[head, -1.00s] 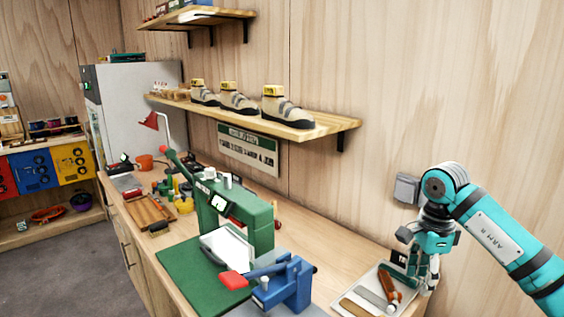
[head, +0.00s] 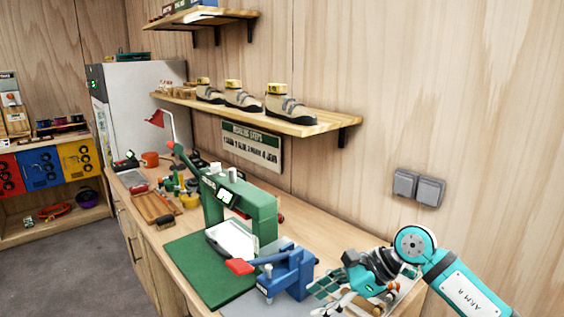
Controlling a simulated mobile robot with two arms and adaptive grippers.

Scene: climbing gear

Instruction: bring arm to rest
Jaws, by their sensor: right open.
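My right arm comes in from the lower right of the head view. Its gripper (head: 334,298) is low over the right end of the workbench, tilted with its fingers pointing left and down. The fingers are apart, and I see nothing held between them. The gripper partly covers a light tray with tools at the bench's right end. A blue clamp-like device (head: 290,272) stands just left of the gripper. My left gripper is not in view.
A green press (head: 262,215) stands on a green mat (head: 196,268) on the wooden workbench (head: 325,240). A shelf (head: 305,126) with several shoes hangs above. Wall sockets (head: 418,187) are at the right.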

